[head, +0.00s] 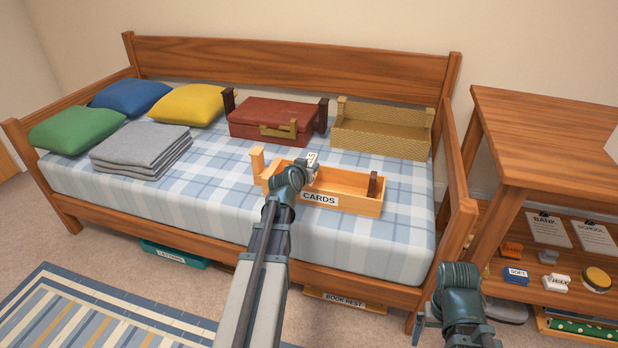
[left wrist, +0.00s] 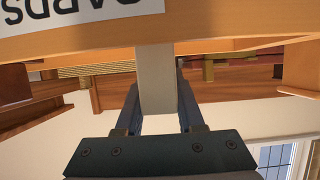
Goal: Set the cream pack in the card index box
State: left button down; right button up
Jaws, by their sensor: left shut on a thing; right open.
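The card index box (head: 345,203) is an open wooden tray with a CARDS label, lying on the daybed's plaid cover. It has a light wooden post at its left and a dark block inside at its right. My left gripper (head: 299,172) is over the left part of the box. It is shut on the cream pack (head: 312,160), whose labelled end shows beyond the gripper. In the left wrist view the cream pack (left wrist: 157,80) stands between the fingers, its far end at the box wall (left wrist: 230,22). Whether it touches the box I cannot tell. My right gripper (head: 460,275) is open, low at the right.
A red case (head: 270,121) and a woven basket (head: 380,138) stand behind the box. Folded grey blankets (head: 140,150) and cushions lie at left. A wooden shelf unit (head: 550,130) with small labelled items stands right. The cover left of the box is clear.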

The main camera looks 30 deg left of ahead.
pick_arm(q)
jog(key=shift+f+b, duration=0.95)
jog(key=shift+f, duration=0.4)
jog(key=shift+f, duration=0.15)
jog(key=c, duration=0.5)
grip_release()
